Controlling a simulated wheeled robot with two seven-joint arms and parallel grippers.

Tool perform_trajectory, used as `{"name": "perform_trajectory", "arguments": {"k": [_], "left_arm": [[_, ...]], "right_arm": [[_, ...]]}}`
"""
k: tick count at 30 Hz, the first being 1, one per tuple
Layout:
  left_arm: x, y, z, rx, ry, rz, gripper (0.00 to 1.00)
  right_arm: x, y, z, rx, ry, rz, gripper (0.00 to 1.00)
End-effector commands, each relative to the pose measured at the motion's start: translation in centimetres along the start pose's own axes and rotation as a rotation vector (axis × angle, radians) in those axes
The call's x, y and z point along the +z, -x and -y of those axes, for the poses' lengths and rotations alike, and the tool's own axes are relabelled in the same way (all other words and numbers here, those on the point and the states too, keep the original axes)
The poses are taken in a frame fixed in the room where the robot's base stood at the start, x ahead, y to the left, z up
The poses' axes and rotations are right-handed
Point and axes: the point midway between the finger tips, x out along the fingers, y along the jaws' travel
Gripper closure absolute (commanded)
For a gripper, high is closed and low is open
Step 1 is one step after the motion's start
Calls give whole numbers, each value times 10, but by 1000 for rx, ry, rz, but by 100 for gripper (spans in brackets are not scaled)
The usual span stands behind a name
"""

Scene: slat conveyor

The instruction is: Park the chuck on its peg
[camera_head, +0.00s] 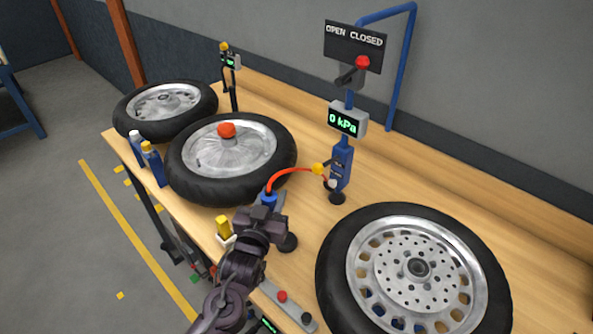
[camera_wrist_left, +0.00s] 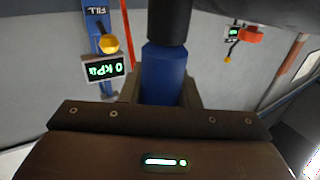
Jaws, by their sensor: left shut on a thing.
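My left gripper (camera_head: 262,215) is shut on the blue chuck (camera_head: 268,197), above the front part of the bench. An orange hose (camera_head: 290,171) runs from the chuck to the blue inflator post (camera_head: 341,165). In the left wrist view the chuck (camera_wrist_left: 165,75) sits between the fingers, its black end pointing up in the picture. My right gripper is not in view.
A wheel (camera_head: 418,265) lies at the right; two more (camera_head: 232,150) (camera_head: 165,103) lie at the left. The gauge (camera_head: 346,119) reads 0 kPa, below an OPEN CLOSED sign (camera_head: 354,45). A button box (camera_head: 290,305) and a yellow-topped piece (camera_head: 223,227) are near the front edge.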

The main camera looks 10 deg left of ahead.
Motion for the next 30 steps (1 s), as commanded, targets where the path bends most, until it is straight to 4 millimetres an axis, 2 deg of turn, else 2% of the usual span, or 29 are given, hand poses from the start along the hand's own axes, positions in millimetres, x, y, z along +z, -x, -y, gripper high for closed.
{"name": "perform_trajectory", "arguments": {"k": [1,3,7,15,30], "left_arm": [[-14,-12,-7,12,8,-1,96],[-16,-23,-17,32,15,-1,96],[-14,-31,-26,51,21,1,96],[3,-32,-27,54,21,1,96],[51,-31,-28,53,20,1,96]], "right_arm": [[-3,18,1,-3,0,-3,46],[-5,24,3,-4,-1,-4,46],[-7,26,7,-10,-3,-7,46],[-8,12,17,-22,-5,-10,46],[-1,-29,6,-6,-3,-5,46]]}}
